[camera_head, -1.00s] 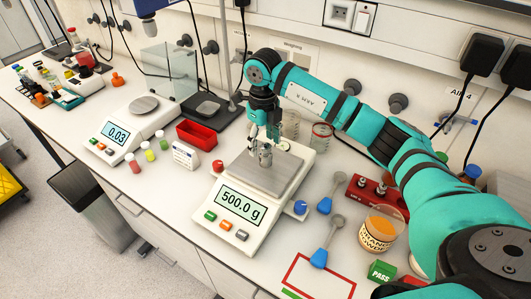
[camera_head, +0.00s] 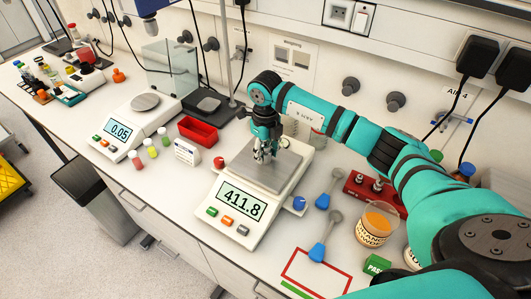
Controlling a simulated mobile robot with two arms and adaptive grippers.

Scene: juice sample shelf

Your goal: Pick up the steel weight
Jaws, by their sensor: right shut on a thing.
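The steel weight (camera_head: 262,156) is small and grey and sits at the pan (camera_head: 286,172) of the front balance (camera_head: 240,212), whose display reads 411.8. My right gripper (camera_head: 265,149) points down over the pan, shut on the weight. The fingers hide part of the weight. I cannot tell whether its base still touches the pan. My left gripper is not in view.
A red weight block (camera_head: 373,188) holds weights at the right. Blue-handled scoops (camera_head: 318,251), an orange powder jar (camera_head: 374,228) and a red-outlined area (camera_head: 316,272) are in front. A second balance (camera_head: 130,125) and a red tray (camera_head: 199,131) stand left.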

